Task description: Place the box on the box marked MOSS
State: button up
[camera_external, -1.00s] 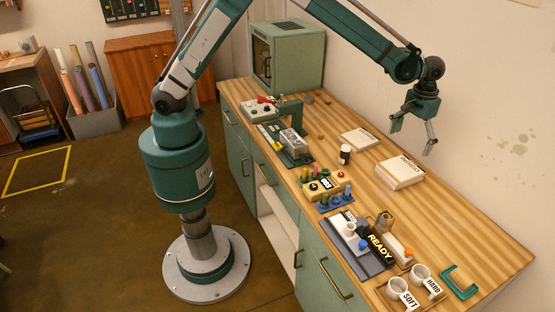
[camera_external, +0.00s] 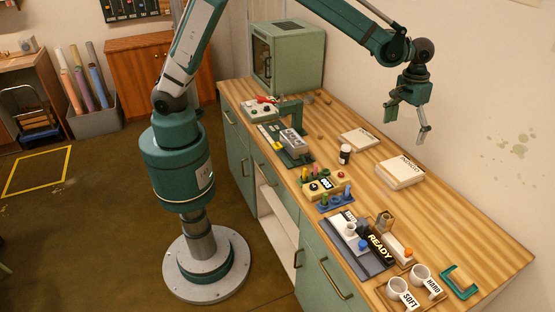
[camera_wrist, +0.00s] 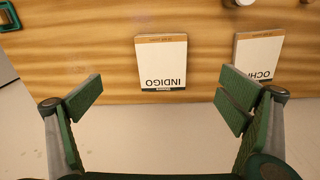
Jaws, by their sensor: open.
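Two pale flat boxes lie on the wooden bench. In the wrist view the middle one reads INDIGO (camera_wrist: 163,62); the right one (camera_wrist: 259,55) shows only OCH, its end cut off by my finger. In the external view the nearer box (camera_external: 401,173) looks thicker, and the farther box (camera_external: 360,140) is flatter. I can read MOSS on neither. My gripper (camera_external: 407,122) is open and empty, above the bench's wall side near these boxes. In the wrist view its fingers (camera_wrist: 160,97) are spread wide, with the INDIGO box beyond the gap.
A small dark jar (camera_external: 345,154) stands left of the boxes. The wall is close behind. Bare bench lies right of the nearer box.

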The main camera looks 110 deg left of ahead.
jog(key=s+d+r+m+t, duration=0.1)
jog(key=s+d+r, duration=0.35)
jog(key=s, duration=0.25)
jog(key=s+d+r+m+t, duration=0.1)
jog(key=s+d+r+m, duration=0.15)
jog(key=s+r, duration=0.45)
jog(key=s+d+r+t, duration=0.1)
jog(key=s+d+r, duration=0.35)
jog(key=s, duration=0.35)
jog(key=s+d+f+m+t, duration=0.1)
jog(key=s+d+f+m, duration=0.1)
jog(key=s, duration=1)
jog(key=s+d+f+m+t, duration=0.2)
jog(key=s+d, duration=0.3)
jog(key=s, duration=0.8)
jog(key=shift+d, duration=0.3)
